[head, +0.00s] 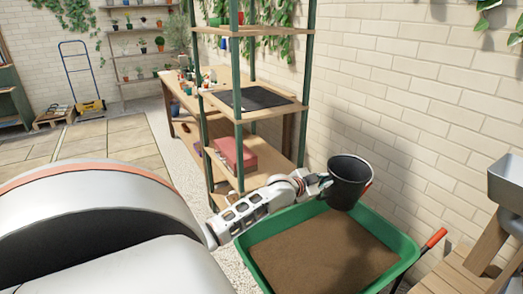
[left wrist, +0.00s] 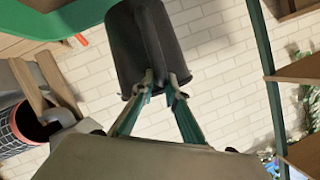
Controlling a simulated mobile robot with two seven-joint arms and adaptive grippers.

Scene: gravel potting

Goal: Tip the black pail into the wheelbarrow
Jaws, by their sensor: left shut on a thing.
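The black pail (head: 347,185) is above the far edge of the green wheelbarrow (head: 404,246), near the brick wall. It looks roughly upright, with its open top up and a dark inside; I cannot see any contents. My left gripper (head: 325,183) is shut on the pail's near left side. In the left wrist view the pail (left wrist: 130,45) fills the top middle, and the fingertips of my left gripper (left wrist: 160,88) pinch a dark upright strip on it. The wheelbarrow holds a broad, fairly level layer of brown material (head: 325,255). My right gripper is not in view.
A wooden bench (head: 455,275) with a grey metal container (head: 507,185) is at the right. A red-gripped handle (head: 434,239) sticks out right of the wheelbarrow.

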